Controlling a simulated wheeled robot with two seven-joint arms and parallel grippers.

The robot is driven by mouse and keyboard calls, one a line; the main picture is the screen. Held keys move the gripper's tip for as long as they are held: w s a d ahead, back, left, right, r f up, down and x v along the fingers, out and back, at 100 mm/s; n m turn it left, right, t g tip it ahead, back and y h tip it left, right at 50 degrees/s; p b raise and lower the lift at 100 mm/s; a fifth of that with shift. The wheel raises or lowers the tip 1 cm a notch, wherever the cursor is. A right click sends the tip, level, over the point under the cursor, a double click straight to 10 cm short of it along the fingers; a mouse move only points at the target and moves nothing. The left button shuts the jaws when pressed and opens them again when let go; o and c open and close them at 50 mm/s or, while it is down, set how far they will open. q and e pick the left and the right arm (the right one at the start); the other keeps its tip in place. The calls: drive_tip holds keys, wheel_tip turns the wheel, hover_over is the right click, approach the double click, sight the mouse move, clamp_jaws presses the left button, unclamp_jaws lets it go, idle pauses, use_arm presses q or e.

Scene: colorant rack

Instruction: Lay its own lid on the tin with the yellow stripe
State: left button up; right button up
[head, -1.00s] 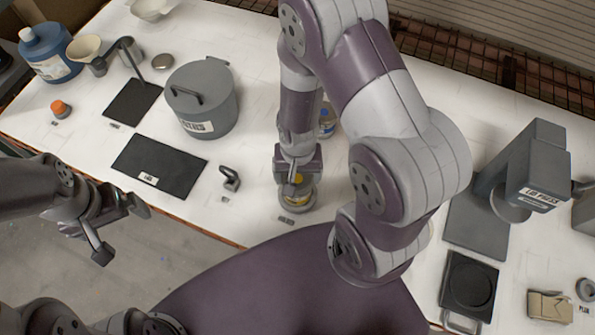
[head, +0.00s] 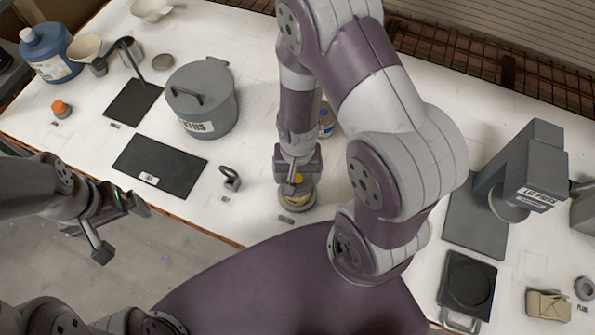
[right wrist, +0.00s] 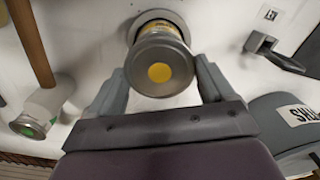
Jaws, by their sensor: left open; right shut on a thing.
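The tin with the yellow stripe (right wrist: 157,27) stands upright on the table, and its lower part shows in the head view (head: 296,201) beneath my right gripper. Its grey metal lid (right wrist: 160,72), with a yellow dot in the centre, is between the fingers of my right gripper (right wrist: 160,88). The gripper is shut on the lid and points down over the tin in the head view (head: 297,180). The lid lies over the tin's mouth; whether it touches the rim all round I cannot tell. My left gripper (head: 122,222) is open and empty, off the table's front edge at left.
A small tin with a green dot (right wrist: 38,112) stands nearby. A blue-labelled container (head: 326,121) is behind my right arm. A grey pot (head: 203,105), a dark mat (head: 158,165) and a small dark handled tool (head: 230,178) lie to the left. A press (head: 525,175) stands at right.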

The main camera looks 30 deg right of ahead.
drive_tip(key=shift+f+b, duration=0.6)
drive_tip(key=shift+f, duration=0.15)
idle(0.3)
drive_tip(key=o, duration=0.9)
drive_tip(key=shift+c, duration=0.2)
wheel_tip(320, 180, up, 13)
wheel_tip(320, 180, down, 6)
drive_tip(key=n+b, duration=0.3)
drive_tip(key=b, duration=0.1)
drive_tip(key=n+t+b, duration=0.1)
drive_tip(key=n+b, duration=0.1)
drive_tip(key=b, duration=0.1)
drive_tip(key=shift+d+r+n+b, duration=0.15)
drive_tip(key=shift+n+b, duration=0.25)
drive_tip(key=shift+w, duration=0.25)
